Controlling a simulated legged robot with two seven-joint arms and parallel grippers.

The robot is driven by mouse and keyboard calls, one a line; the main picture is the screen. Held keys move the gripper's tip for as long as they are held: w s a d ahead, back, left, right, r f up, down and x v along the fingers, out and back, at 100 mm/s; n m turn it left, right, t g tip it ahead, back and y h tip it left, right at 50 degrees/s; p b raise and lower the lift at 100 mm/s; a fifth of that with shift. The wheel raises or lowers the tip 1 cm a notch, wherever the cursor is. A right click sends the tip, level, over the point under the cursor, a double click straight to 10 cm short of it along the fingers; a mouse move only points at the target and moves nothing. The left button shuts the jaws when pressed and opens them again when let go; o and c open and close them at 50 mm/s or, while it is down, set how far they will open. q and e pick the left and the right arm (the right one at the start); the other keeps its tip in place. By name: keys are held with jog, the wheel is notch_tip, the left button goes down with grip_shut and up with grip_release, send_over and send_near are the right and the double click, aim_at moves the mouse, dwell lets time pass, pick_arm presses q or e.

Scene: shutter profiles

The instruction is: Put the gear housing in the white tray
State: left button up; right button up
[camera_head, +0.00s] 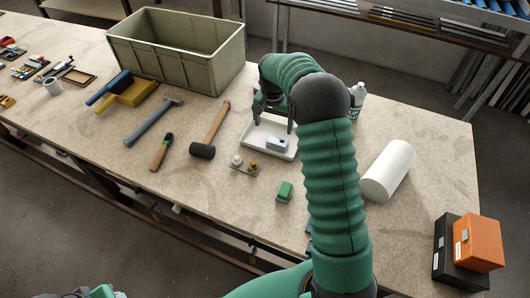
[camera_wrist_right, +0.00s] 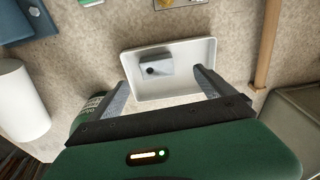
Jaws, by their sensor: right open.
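The gear housing, a small grey block with a dark round hole, sits inside the white tray, seen in the head view (camera_head: 277,144) and the wrist view (camera_wrist_right: 155,70). The white tray (camera_head: 254,138) is shallow and rectangular; it also shows in the wrist view (camera_wrist_right: 207,52). My right gripper (camera_head: 273,120) is open and empty above the tray, its fingers apart from the housing. In the wrist view the right gripper's fingers (camera_wrist_right: 159,84) reach over the tray. My left gripper is not in view.
A mallet (camera_head: 210,130) lies left of the tray. A small plate with metal parts (camera_head: 245,165) and a green block (camera_head: 285,191) lie in front. A white cylinder (camera_head: 388,171) is at right. A large grey-green crate (camera_head: 178,55) stands at the back.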

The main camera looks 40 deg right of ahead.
jog(key=s+a+r+n, duration=0.1)
jog(key=s+a+n, duration=0.15)
jog(key=a, duration=0.45)
jog(key=s+a+n, duration=0.2)
jog(key=a+n, duration=0.1)
jog(key=a, duration=0.4)
jog(key=s+a+f+n+t+y, duration=0.1)
jog(key=s+a+n, duration=0.5)
jog(key=s+a, duration=0.5)
jog(key=s, duration=0.3)
jog(key=shift+a+f+t, duration=0.2)
jog(key=shift+t, duration=0.2)
jog(key=shift+s+a, duration=0.2)
jog(key=shift+a, duration=0.1)
jog(key=shift+d, duration=0.15)
